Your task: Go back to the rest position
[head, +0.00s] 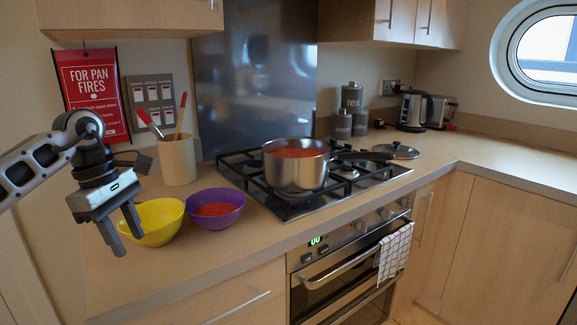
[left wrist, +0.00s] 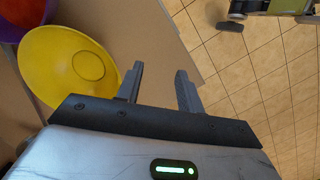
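My left gripper (head: 122,232) is in front of the left end of the counter, close to the yellow bowl (head: 158,221). Its two fingers are apart with nothing between them, which also shows in the left wrist view (left wrist: 159,85). The yellow bowl (left wrist: 62,66) looks empty and lies to the left of the fingers there. A purple bowl (head: 214,209) with red food in it stands to the right of the yellow one. My right gripper is not in the head view.
A steel pot (head: 295,170) with red contents stands on the gas hob (head: 262,190), its lid (head: 395,151) behind at right. A utensil crock (head: 178,160) stands behind the bowls. A towel (head: 394,252) hangs on the oven handle. Tiled floor (left wrist: 265,75) shows in the left wrist view.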

